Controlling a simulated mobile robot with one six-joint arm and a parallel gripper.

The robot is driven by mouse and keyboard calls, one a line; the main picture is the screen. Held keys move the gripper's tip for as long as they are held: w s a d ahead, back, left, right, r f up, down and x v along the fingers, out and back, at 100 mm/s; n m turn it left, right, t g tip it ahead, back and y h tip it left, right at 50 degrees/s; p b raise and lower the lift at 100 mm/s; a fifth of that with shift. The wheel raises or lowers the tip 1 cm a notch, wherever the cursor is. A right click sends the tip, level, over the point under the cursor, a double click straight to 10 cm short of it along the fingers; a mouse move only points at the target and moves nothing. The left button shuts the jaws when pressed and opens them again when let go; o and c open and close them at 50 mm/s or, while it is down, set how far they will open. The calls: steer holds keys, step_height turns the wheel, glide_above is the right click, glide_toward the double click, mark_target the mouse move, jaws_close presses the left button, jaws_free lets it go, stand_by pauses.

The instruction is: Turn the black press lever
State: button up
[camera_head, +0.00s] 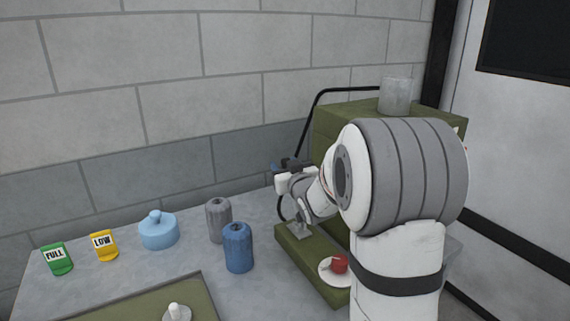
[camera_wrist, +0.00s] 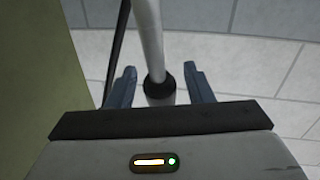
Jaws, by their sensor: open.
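In the wrist view, a pale metal rod (camera_wrist: 149,40) ends in a black grip (camera_wrist: 160,92), which looks like the press lever's end. My gripper (camera_wrist: 161,84) is open, with one blue finger on each side of the black grip. Gaps show on both sides, so the fingers look apart from it. In the head view, my gripper (camera_head: 283,168) is by the front left of the olive-green machine (camera_head: 335,122). My arm hides much of the machine, and the lever is hard to make out there.
A black hose (camera_head: 311,110) arches beside the machine, and a grey cylinder (camera_head: 395,97) stands on top. A red knob (camera_head: 340,264) sits on a white disc below my arm. Grey (camera_head: 218,221) and blue (camera_head: 238,248) ribbed containers stand left on the bench. The wall is behind.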

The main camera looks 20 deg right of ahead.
steer(key=shift+w, duration=0.2)
steer(key=shift+c, duration=0.2)
jaws_close()
stand_by(0.4)
